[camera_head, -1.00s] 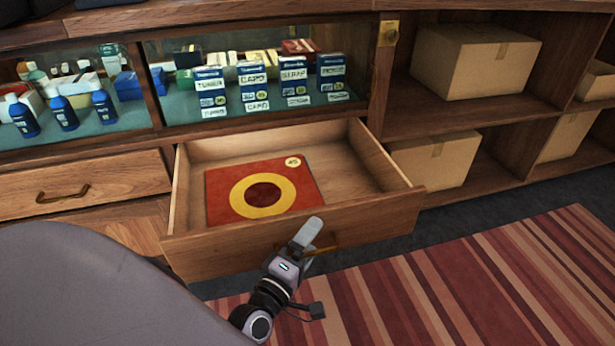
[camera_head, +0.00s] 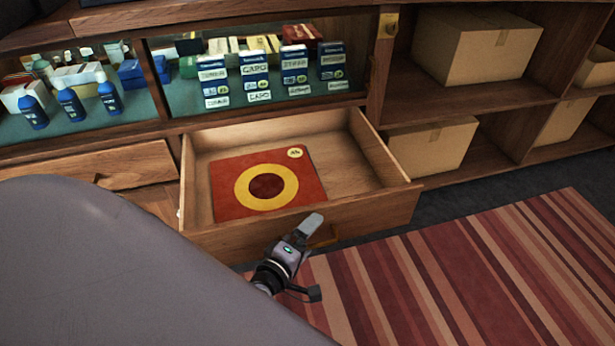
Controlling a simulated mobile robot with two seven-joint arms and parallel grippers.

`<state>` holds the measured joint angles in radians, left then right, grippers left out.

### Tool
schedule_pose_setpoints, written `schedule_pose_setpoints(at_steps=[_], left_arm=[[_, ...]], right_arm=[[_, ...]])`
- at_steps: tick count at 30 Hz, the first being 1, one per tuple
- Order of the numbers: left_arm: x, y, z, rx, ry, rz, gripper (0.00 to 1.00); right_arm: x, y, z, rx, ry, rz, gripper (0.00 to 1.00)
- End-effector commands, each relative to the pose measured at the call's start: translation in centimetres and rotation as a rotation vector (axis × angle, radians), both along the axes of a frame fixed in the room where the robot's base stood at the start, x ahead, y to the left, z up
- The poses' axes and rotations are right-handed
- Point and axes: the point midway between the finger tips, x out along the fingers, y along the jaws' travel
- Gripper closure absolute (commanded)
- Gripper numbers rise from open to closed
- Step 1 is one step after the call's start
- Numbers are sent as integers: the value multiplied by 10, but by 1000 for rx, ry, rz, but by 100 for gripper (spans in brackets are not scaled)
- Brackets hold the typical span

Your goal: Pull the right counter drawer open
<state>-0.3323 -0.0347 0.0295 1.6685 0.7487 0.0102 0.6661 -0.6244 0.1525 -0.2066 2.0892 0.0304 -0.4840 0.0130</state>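The right counter drawer (camera_head: 235,239) is pulled well out. Its inside shows, with a flat red square (camera_head: 227,192) with a yellow ring lying on the drawer floor. The drawer's handle (camera_head: 326,237) is on the middle of its front, and its left part is hidden by my fingers. My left gripper (camera_head: 308,229) is at this handle, and its fingers look shut on it. One finger stands up in front of the drawer face; the other is mostly hidden. My grey arm link covers the lower left. My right gripper is not in view.
The left drawer (camera_head: 133,163) is shut. Above the drawers, a glass-fronted display holds small boxes (camera_head: 255,78) and blue bottles (camera_head: 72,105). Cardboard boxes (camera_head: 432,149) sit on the shelves at right. A striped rug (camera_head: 470,265) covers the clear floor in front.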

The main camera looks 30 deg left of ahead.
Motion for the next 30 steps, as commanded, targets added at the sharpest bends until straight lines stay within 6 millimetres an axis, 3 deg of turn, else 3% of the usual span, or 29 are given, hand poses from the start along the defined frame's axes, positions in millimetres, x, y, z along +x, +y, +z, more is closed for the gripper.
schedule_pose_setpoints(at_steps=[1,14,18,30], left_arm=[[3,5,9,17,-19,7,30],[-23,3,4,14,-16,7,53],[-32,2,2,13,-16,6,64],[-61,0,-2,10,-15,6,64]], right_arm=[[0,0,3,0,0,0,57],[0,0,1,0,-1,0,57],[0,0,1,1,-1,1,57],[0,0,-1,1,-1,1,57]])
